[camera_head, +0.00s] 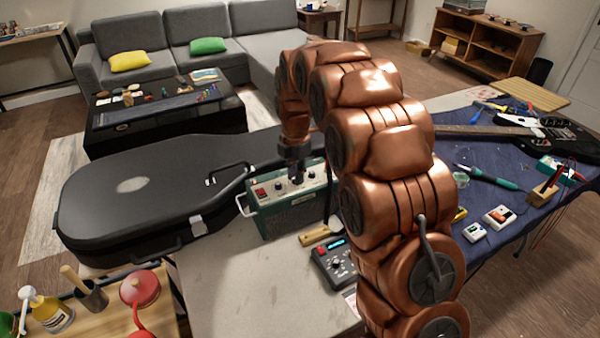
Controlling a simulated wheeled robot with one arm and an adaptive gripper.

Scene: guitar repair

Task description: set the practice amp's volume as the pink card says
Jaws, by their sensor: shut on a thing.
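The practice amp (291,214) is a teal box with a pale control panel on top, standing on the bench beside the guitar case. A red switch (260,193) sits at the panel's left end, and small dark knobs show along the panel. My gripper (295,178) points down onto the middle of the panel and is shut on a knob there. The gripper hides that knob, so its pointer and setting cannot be read.
A black guitar case (150,190) lies left of the amp. A dark pedal with a lit display (334,262) is in front of it. At right, a blue cloth (490,165) bears a guitar (550,133) and tools. The front of the bench (235,290) is clear.

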